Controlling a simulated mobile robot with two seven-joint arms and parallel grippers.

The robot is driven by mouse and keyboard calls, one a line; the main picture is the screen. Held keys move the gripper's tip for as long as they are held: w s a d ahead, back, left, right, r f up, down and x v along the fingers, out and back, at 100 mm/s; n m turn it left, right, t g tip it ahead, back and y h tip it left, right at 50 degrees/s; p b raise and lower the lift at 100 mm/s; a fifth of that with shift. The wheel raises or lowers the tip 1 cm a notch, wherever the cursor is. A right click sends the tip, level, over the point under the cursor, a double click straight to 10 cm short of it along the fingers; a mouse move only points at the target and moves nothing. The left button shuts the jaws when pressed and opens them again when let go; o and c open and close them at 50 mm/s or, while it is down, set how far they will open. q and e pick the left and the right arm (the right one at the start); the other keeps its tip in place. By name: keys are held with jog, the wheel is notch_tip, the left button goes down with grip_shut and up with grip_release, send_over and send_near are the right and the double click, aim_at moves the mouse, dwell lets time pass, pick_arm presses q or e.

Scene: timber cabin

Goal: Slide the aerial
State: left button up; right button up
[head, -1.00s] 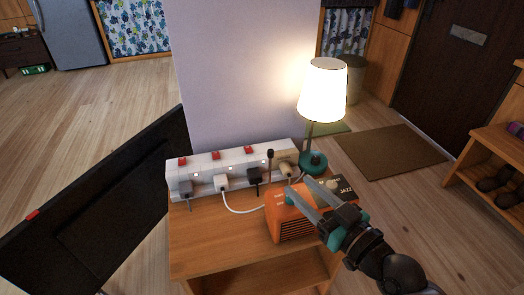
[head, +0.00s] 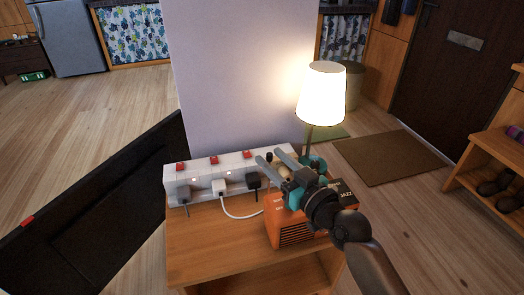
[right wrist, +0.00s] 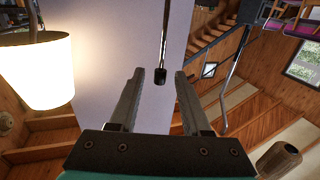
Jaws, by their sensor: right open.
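An orange radio (head: 292,234) stands on a small wooden table, its top partly hidden behind my right gripper (head: 265,157). The aerial (head: 269,157) shows its dark tip between the two fingertips in the head view; the rest of it is mostly hidden. In the right wrist view the aerial (right wrist: 163,40) is a thin rod ending in a black tip, seen in the gap between the open fingers (right wrist: 160,76). Clear space shows on both sides of the tip, so neither finger seems to touch it. My left gripper is not in view.
A white power strip (head: 205,178) with red switches and several plugs lies behind the radio on the wooden table (head: 205,240). A lit lamp (head: 322,95) stands close behind the gripper. A pale pillar (head: 240,70) rises behind. A large dark panel (head: 110,210) leans at left.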

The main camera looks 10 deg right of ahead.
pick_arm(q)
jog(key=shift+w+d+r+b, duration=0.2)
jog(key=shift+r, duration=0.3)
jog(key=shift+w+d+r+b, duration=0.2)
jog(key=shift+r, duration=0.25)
pick_arm(e)
jog(key=shift+x, duration=2.35)
grip_shut()
